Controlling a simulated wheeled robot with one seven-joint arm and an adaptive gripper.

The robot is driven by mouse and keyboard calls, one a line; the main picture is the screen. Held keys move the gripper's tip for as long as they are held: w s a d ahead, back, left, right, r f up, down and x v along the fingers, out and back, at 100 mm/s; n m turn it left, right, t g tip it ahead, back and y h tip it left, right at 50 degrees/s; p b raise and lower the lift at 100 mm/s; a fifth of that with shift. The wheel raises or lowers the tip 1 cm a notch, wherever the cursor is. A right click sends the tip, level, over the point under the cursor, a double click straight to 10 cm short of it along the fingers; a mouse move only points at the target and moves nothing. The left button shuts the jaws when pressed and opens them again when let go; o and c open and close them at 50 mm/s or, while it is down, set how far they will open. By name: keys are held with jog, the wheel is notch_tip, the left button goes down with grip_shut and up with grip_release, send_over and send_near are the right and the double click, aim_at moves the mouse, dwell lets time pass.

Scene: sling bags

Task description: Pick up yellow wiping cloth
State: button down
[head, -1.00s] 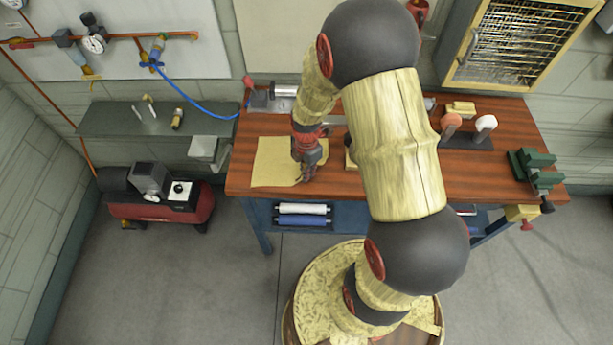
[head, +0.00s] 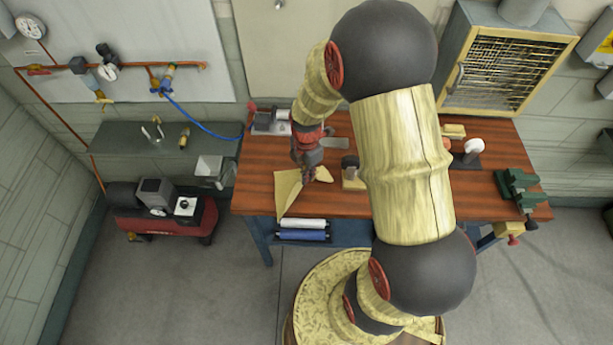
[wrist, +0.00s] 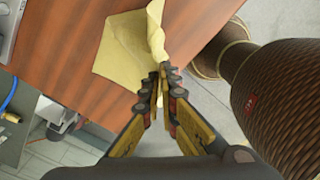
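The yellow wiping cloth (head: 287,189) is at the left front of the wooden workbench. It is bunched and partly raised, with one part slanting down toward the front edge. My gripper (head: 308,176) is at the cloth, with its fingers pinching the cloth's edge. In the wrist view the cloth (wrist: 122,45) spreads out beyond the fingertips, with a raised fold on its right side. My gripper (wrist: 163,78) has its fingers close together there, with cloth at the tips. The exact pinch is partly hidden by the fingers.
The workbench (head: 262,203) also holds a metal tool (head: 270,121) at back left, a block with a dark knob (head: 351,176), a white-topped tool (head: 473,147) and a green vise (head: 518,186). White and blue rolls (head: 302,229) sit below its front edge.

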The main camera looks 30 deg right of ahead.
jog(key=shift+f, duration=0.1)
notch_tip(320, 180, up, 18)
jog(key=p, duration=1.2)
